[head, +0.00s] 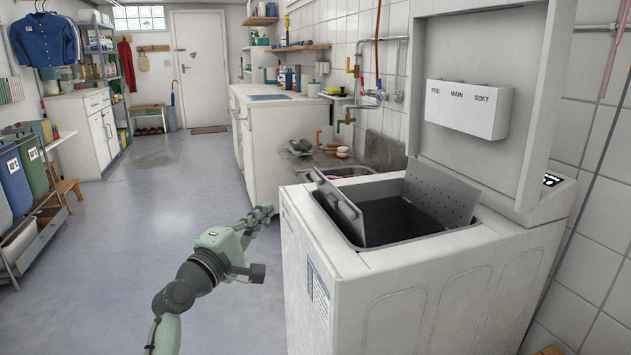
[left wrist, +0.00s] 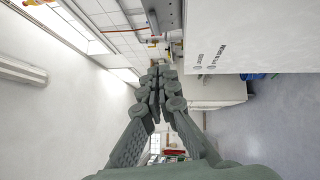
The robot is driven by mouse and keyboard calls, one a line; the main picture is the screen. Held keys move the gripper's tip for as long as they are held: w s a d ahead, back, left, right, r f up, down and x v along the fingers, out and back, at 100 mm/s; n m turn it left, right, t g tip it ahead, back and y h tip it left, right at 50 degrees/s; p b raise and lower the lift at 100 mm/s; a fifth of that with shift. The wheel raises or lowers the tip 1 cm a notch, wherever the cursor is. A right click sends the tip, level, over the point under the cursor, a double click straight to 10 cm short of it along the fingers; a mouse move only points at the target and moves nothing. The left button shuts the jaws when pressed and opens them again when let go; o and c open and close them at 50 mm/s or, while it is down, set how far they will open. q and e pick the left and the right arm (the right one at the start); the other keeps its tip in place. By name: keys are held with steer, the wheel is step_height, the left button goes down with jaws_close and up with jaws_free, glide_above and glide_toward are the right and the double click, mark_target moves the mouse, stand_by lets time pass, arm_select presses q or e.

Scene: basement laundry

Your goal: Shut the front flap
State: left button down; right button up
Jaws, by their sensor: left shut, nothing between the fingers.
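The top-loading washer (head: 300,240) stands at the right with its big lid (head: 480,65) raised. In its top opening, a plain grey flap on the left side, which looks like the front flap (head: 338,205), stands tilted up. A perforated rear flap (head: 440,192) leans open on the other side. Between them the drum is dark. My left gripper (head: 263,215) is beside the washer's left face, apart from the flap. In the left wrist view its fingers (left wrist: 158,76) are together with nothing between them. My right gripper is not in view.
The lid's dispenser box (head: 467,108) faces the opening. A sink (head: 345,172) with taps and a white cabinet (head: 265,140) stand behind the washer. The floor (head: 150,220) to the left is clear; bins (head: 15,180) stand at the far left.

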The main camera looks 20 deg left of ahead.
arm_select(q)
glide_toward(312, 178)
steer(key=w+a, duration=0.2)
steer(key=w+d, duration=0.1)
steer(key=w+d+r+p, duration=0.1)
steer(key=shift+w+d, duration=0.25)
steer(key=shift+w, duration=0.15)
steer(key=shift+w+d, duration=0.25)
steer(key=shift+d, duration=0.15)
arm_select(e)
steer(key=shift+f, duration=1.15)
arm_select(q)
steer(key=shift+w, duration=0.1)
